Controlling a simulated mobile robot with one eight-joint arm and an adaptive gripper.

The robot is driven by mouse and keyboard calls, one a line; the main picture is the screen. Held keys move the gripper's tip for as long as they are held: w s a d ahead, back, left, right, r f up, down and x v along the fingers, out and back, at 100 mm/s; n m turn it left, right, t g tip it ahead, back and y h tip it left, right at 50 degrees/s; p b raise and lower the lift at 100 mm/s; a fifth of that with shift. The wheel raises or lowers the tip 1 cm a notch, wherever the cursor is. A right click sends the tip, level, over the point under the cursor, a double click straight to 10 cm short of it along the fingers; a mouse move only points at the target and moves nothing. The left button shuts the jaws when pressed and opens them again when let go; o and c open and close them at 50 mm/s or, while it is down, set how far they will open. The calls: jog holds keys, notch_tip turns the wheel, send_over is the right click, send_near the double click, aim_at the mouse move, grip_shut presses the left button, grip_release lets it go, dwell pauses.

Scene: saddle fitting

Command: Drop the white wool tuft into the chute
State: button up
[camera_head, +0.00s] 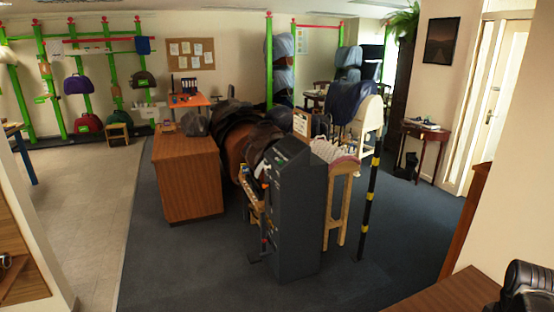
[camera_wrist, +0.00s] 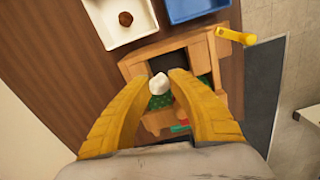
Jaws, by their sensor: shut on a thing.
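In the wrist view, my gripper (camera_wrist: 161,76) has its two yellow fingers closed around a small white wool tuft (camera_wrist: 159,84). The tuft sits between the fingertips. Past it is a light wooden box-like fixture (camera_wrist: 140,66) with a dark opening, which may be the chute. The fingers and tuft cover part of this fixture, and green patches show behind them. I cannot tell how high the tuft is above it. The head view does not show the gripper or the tuft.
In the wrist view, a white tray (camera_wrist: 139,36) holding a brown lump and a blue tray (camera_wrist: 195,9) lie beyond the fixture on a brown wooden top (camera_wrist: 62,50). A yellow bar (camera_wrist: 236,36) juts out at right. In the head view, saddles and a dark cabinet (camera_head: 298,215) stand mid-room.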

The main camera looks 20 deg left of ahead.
jog(key=shift+f+b, duration=0.8)
jog(key=shift+f, duration=0.75)
jog(key=o, duration=1)
jog(key=shift+r, duration=0.1)
notch_tip(320, 180, up, 12)
